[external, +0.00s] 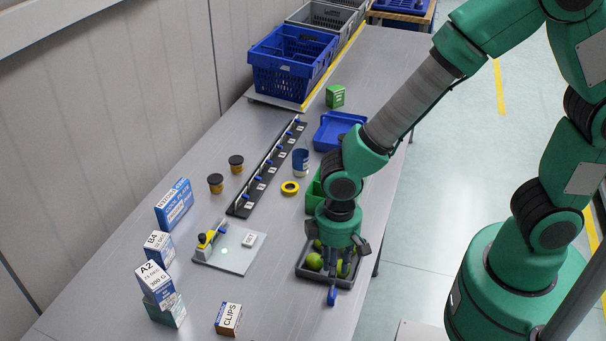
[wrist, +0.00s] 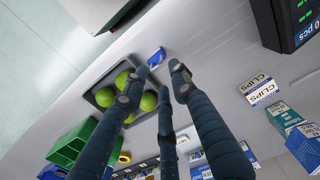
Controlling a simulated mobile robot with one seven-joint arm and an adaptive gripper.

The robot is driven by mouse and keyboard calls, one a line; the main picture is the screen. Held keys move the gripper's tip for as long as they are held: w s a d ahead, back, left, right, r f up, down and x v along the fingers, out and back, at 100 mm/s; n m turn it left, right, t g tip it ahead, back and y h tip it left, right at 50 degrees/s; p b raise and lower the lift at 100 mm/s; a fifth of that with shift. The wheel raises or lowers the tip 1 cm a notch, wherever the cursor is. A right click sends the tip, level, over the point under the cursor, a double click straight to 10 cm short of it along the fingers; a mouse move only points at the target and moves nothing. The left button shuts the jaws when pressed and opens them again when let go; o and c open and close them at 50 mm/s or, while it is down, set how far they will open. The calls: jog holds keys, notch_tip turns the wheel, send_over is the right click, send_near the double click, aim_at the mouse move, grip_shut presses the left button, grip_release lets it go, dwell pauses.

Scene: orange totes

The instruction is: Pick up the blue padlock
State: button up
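A small blue object, which looks like the blue padlock (external: 332,296), lies at the front edge of the dark grey tray in the external view. In the wrist view the padlock (wrist: 156,57) lies on the table just outside the tray, beyond my fingertips. The tray (external: 303,271) holds several green round fruits (external: 314,261), and they also show in the wrist view (wrist: 105,97). My gripper (external: 342,264) points down over the tray, its fingers partly hiding the fruits. In the wrist view my gripper (wrist: 158,82) has its fingers spread, with nothing between them.
A green bin (external: 314,195), yellow tape roll (external: 290,187) and blue cup (external: 300,162) stand behind the tray. A clips box (external: 228,319) and a pale board (external: 236,260) are to the left.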

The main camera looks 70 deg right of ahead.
aim_at(333, 291)
jog(key=shift+f, duration=1.4)
jog(key=shift+w+f+b, duration=0.1)
jog(key=shift+f+b, duration=0.55)
jog(key=shift+f, duration=1.95)
jog(key=shift+c, duration=0.6)
grip_shut()
